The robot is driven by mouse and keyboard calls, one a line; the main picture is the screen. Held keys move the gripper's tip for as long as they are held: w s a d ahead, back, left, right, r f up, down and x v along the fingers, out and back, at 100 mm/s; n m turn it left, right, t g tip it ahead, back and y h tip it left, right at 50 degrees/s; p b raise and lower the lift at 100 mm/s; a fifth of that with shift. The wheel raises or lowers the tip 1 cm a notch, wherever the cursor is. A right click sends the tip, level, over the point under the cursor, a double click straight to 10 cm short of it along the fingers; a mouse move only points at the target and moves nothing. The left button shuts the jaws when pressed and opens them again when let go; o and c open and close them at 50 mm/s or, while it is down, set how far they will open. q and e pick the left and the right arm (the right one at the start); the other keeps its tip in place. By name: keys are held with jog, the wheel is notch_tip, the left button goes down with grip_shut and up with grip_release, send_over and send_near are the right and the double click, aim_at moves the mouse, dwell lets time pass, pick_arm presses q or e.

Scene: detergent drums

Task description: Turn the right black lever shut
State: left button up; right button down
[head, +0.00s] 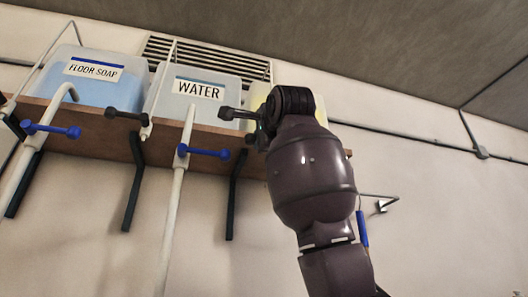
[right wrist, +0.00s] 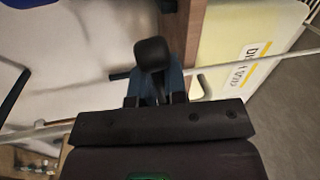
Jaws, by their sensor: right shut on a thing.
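The right black lever (head: 236,113) is on the front of the wooden shelf, right of the WATER tank. Its knobbed end points left in the head view. In the right wrist view its black knob (right wrist: 151,53) stands up between the fingers. My right gripper (head: 260,128) is at this lever and shut on it; the gripper also shows in the right wrist view (right wrist: 155,92). My wrist hides part of the lever and its valve. My left gripper is in neither view.
The wooden shelf (head: 93,135) carries the FLOOR SOAP tank (head: 85,85), the WATER tank (head: 195,105) and a yellowish tank (head: 257,96). Another black lever (head: 126,114) and two blue levers (head: 50,131) (head: 203,152) lie to the left, with white pipes. Wall at right is mostly clear.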

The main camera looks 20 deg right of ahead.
jog(key=shift+w+a+m, duration=0.15)
jog(key=shift+m, duration=0.35)
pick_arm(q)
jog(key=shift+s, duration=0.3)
pick_arm(e)
jog(key=shift+r+m, duration=0.1)
jog(key=shift+m, duration=0.2)
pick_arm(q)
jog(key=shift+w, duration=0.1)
pick_arm(e)
jog(key=shift+r, duration=0.1)
jog(key=c, duration=1.2)
grip_release()
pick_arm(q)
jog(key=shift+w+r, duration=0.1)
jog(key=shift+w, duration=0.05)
pick_arm(e)
jog(key=shift+r, duration=0.1)
jog(key=shift+s, duration=0.2)
